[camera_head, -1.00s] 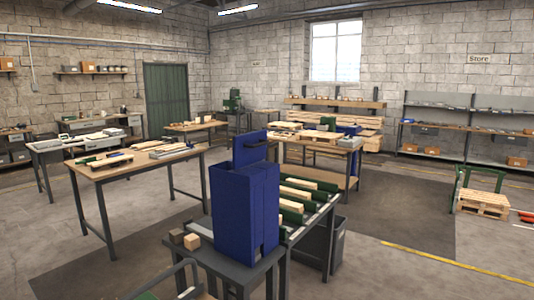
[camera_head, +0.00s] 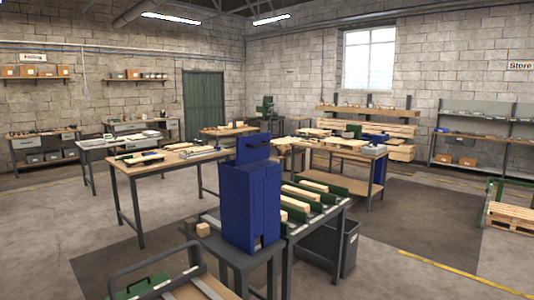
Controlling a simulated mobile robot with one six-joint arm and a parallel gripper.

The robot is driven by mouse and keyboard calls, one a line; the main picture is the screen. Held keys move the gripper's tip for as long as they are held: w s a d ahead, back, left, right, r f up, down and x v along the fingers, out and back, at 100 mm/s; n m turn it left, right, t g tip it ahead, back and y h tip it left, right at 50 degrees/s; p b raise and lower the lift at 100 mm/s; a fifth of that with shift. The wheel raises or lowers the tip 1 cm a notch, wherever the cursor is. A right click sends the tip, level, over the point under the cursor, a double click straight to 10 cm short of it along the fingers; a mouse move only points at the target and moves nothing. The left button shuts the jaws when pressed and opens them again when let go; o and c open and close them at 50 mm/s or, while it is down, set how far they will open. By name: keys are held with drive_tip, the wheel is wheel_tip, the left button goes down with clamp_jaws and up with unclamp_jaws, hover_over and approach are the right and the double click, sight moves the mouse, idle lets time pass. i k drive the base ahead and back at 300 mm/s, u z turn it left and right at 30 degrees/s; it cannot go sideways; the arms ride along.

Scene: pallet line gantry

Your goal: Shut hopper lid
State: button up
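The blue hopper (camera_head: 250,210) is a tall box on a dark grey stand in the middle of the head view. Its blue lid (camera_head: 246,149) stands raised, roughly upright, above the top of the box. A dark handle bar (camera_head: 258,144) shows on the lid. The inside of the hopper is hidden from this angle. My gripper and arm are not in the picture.
A conveyor (camera_head: 318,207) with wooden blocks between green guides runs behind the hopper. Small wooden blocks (camera_head: 203,230) lie on the stand (camera_head: 232,257). A grey bin (camera_head: 350,248) stands at right. A cart with a rail (camera_head: 150,262) fills the lower left foreground.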

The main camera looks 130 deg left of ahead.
sight(251, 149)
drive_tip(key=u, duration=0.4)
drive_tip(key=i, duration=0.35)
drive_tip(key=u, duration=0.4)
drive_tip(key=k, duration=0.2)
drive_tip(key=u, duration=2.2)
drive_tip(key=k, duration=0.2)
drive_tip(key=u, duration=1.5)
